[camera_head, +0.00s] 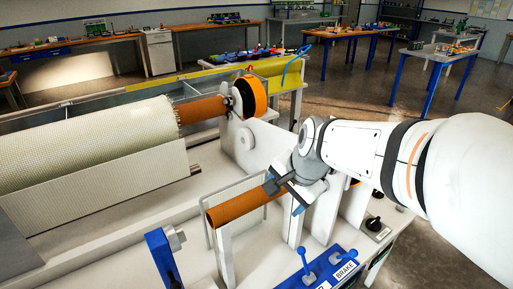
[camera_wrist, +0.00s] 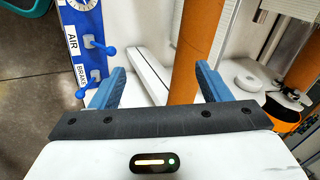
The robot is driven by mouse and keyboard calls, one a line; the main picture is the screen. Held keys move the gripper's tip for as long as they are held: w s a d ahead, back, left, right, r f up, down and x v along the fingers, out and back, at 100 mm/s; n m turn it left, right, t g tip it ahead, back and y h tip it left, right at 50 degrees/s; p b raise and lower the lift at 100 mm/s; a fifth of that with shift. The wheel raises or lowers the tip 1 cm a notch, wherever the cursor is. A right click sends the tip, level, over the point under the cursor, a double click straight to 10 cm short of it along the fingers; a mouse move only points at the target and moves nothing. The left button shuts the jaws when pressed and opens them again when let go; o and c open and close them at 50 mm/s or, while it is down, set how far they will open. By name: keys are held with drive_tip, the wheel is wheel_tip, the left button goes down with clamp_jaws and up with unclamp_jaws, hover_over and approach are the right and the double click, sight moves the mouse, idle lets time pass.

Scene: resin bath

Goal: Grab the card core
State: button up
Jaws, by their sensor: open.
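The card core (camera_head: 238,206) is a plain orange-brown tube lying at a slant on a white stand in the head view. Its far end is hidden behind my gripper (camera_head: 291,192), which is over that end. In the wrist view the card core (camera_wrist: 185,50) runs up the picture between the two blue fingers of my gripper (camera_wrist: 158,86), close to the right finger. The fingers are open and apart. I cannot tell whether the right finger touches the tube or how deep the tube sits between them.
A white fabric roll (camera_head: 90,143) on a second brown core (camera_head: 200,109) lies in the machine at left, with an orange-rimmed wheel (camera_head: 252,95) at its end. White upright plates (camera_head: 268,150) stand beside my gripper. A blue lever panel (camera_head: 325,272) is in front.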

sight(263, 192)
drive_tip(key=w+a+f+m, duration=0.1)
drive_tip(key=w+a+f, duration=0.1)
drive_tip(key=w+a+f+m+p, duration=0.1)
drive_tip(key=w+a+f, duration=0.2)
drive_tip(key=shift+w+y, duration=0.3)
drive_tip(key=shift+c, duration=0.5)
drive_tip(key=c, duration=1)
